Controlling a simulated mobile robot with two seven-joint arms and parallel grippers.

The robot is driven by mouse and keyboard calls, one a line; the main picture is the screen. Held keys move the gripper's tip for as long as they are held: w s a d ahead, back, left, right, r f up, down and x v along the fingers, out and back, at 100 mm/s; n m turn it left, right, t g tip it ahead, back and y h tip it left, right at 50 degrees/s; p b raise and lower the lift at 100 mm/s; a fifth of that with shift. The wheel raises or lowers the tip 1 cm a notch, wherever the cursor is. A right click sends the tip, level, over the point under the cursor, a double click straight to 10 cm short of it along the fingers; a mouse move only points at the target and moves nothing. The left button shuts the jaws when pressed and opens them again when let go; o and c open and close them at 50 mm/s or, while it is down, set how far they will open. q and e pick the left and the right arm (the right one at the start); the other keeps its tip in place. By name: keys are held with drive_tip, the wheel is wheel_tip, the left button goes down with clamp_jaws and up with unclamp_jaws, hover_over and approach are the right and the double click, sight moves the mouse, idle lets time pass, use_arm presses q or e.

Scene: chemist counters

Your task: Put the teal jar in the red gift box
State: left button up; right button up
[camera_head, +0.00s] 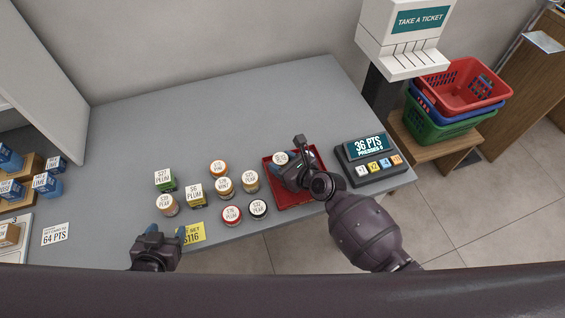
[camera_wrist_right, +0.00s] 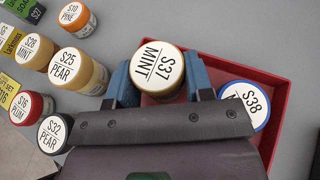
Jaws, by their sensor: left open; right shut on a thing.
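The red gift box (camera_head: 286,197) is an open shallow tray near the counter's front right. My right gripper (camera_head: 291,164) is over the box, with its fingers on both sides of a jar labelled S37 MINT (camera_wrist_right: 159,68), which has a tan side. That jar appears inside or just above the box's left part; its base is hidden. A blue-rimmed jar labelled S38 (camera_wrist_right: 247,101) sits in the box, partly hidden by my gripper. I cannot make out a clearly teal jar. My left gripper (camera_head: 166,236) is open and empty at the counter's front edge.
Several labelled jars and small boxes stand left of the red box, including S25 PEAR (camera_wrist_right: 78,68) and S32 PEAR (camera_head: 258,208). A points display (camera_head: 368,160) stands just right of the box. The counter's back (camera_head: 220,115) is clear.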

use_arm(q)
drive_tip(key=shift+f, duration=0.1)
use_arm(e)
drive_tip(key=o, duration=0.7)
drive_tip(key=shift+f, duration=0.15)
drive_tip(key=shift+r, duration=0.2)
use_arm(q)
drive_tip(key=shift+s+r+p, duration=0.3)
drive_tip(key=shift+r+p, duration=0.05)
drive_tip(key=shift+p, duration=0.4)
use_arm(e)
drive_tip(key=v, duration=1.2)
drive_tip(key=shift+f, duration=0.1)
